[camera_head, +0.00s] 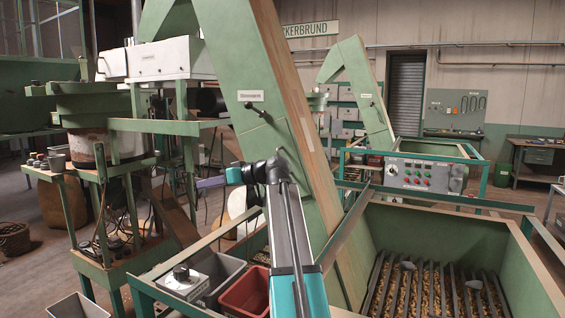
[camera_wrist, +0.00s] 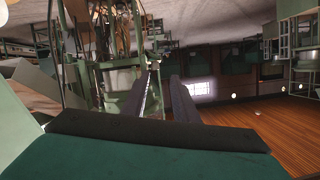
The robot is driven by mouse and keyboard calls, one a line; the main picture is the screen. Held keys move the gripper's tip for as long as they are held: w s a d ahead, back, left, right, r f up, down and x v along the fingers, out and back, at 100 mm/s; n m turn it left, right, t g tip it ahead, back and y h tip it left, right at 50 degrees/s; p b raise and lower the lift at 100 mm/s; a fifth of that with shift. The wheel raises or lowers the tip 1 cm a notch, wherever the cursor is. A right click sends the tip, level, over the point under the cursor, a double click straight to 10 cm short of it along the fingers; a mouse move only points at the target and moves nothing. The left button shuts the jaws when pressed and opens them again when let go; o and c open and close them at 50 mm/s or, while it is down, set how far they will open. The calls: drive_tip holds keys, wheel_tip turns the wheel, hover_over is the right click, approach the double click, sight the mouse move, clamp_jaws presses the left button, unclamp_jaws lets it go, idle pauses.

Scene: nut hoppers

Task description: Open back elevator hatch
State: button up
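Two slanted green elevators stand in the head view. The nearer elevator (camera_head: 232,60) has a white label and a dark hatch handle (camera_head: 255,109). The back elevator (camera_head: 352,75) stands farther off to the right, with a small label and a small dark handle (camera_head: 372,104) on its sloped face. Its hatch looks shut, but it is small in view. My gripper (camera_head: 205,183) is in front of the nearer elevator, pointing left, away from the back elevator. In the wrist view its two dark fingers (camera_wrist: 163,82) are apart with nothing between them. The back elevator's hatch cannot be made out there.
A hopper (camera_head: 405,225) with a grate over nuts fills the right foreground. A control panel (camera_head: 425,176) stands behind it. A red bin (camera_head: 245,292) and grey bins sit below my arm. Green machinery (camera_head: 100,130) crowds the left.

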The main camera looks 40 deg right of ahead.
drive_tip(key=s+d+r+h, duration=0.2)
drive_tip(key=s+d+r, duration=0.3)
drive_tip(key=s+d, duration=0.6)
drive_tip(key=s+d+r+h+p, duration=0.1)
drive_tip(key=s+d+r+h, duration=0.1)
drive_tip(key=s+d+r, duration=0.4)
drive_tip(key=s+d, duration=0.5)
drive_tip(key=s, duration=0.2)
drive_tip(key=shift+n+p, duration=0.3)
drive_tip(key=p+x, duration=0.5)
drive_tip(key=x, duration=0.8)
drive_tip(key=shift+w+f, duration=0.1)
drive_tip(key=shift+w, duration=0.3)
drive_tip(key=shift+d, duration=0.1)
clamp_jaws()
